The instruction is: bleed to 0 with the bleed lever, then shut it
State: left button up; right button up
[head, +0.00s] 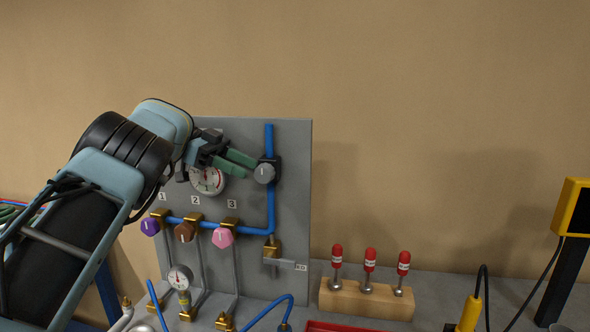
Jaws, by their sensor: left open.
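The bleed lever (276,262) is a grey handle under a brass valve at the lower end of the blue pipe (270,210), beside a small label too small to read surely. A round gauge (209,181) on the grey panel (292,150) is partly covered by my left gripper; its reading is unclear. My left gripper (246,165) is open, its green fingers pointing right, close to a grey round knob (264,173) on the blue pipe. I cannot tell whether they touch it. The gripper is well above the bleed lever. My right gripper is not in view.
Purple (150,227), brown (185,232) and pink (223,238) knobs sit along the horizontal blue pipe. A smaller gauge (180,279) stands below. A wooden block (366,300) holds three red-topped pins. A yellow device (573,208) is at the right.

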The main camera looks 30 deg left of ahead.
aim_at(282, 263)
jog(key=k, duration=1.5)
